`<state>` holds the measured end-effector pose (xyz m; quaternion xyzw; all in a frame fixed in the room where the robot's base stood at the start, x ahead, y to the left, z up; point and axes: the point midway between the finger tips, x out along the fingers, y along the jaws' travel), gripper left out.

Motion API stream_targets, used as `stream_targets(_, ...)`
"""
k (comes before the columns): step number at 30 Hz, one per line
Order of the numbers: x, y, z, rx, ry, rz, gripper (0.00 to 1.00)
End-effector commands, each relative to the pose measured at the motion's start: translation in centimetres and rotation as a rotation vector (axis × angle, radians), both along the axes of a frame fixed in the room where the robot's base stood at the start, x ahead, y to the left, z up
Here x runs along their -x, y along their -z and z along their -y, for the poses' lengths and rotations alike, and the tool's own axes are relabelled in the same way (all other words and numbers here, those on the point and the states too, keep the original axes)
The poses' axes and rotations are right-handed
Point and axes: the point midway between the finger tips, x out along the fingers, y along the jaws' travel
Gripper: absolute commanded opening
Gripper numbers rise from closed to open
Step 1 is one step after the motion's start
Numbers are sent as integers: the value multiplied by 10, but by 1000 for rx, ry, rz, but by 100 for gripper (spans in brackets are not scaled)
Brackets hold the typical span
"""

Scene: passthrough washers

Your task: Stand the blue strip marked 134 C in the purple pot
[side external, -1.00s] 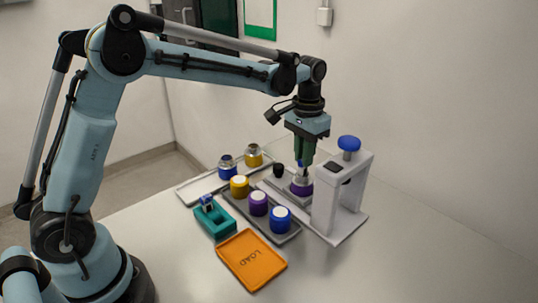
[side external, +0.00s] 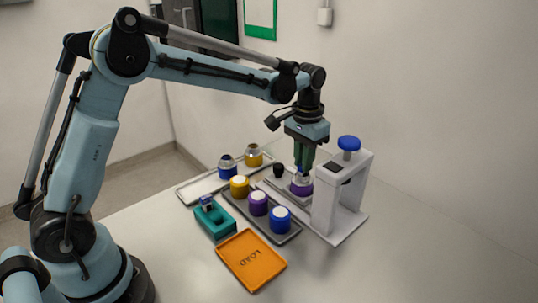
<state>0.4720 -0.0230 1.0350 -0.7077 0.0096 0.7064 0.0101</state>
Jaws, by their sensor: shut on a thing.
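My gripper (side external: 303,170) is shut on the blue strip (side external: 298,172), of which only a small blue bit shows at the fingertips. The mark on the strip is too small to read. The gripper points straight down right over the open purple pot (side external: 302,189), which has a pale neck and stands on the pale base of the press. The strip's lower end is hidden at the pot's mouth, so I cannot tell how deep it is or whether it touches the pot.
The press frame (side external: 345,190) with a blue knob (side external: 349,143) stands close right of the gripper. A grey tray (side external: 285,238) holds yellow, purple and blue lidded pots. A teal holder (side external: 215,221) and an orange LOAD tray (side external: 250,262) lie in front. A pale tray (side external: 190,191) is behind.

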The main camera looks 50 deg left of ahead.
Motion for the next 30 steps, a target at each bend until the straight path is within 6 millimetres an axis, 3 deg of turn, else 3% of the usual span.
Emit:
stream_targets(14, 0, 0, 0, 0, 0, 0, 0)
stream_targets(15, 0, 0, 0, 0, 0, 0, 17)
stream_targets(20, 0, 0, 0, 0, 0, 0, 42)
stream_targets(27, 0, 0, 0, 0, 0, 0, 47)
stream_targets(30, 0, 0, 0, 0, 0, 0, 62)
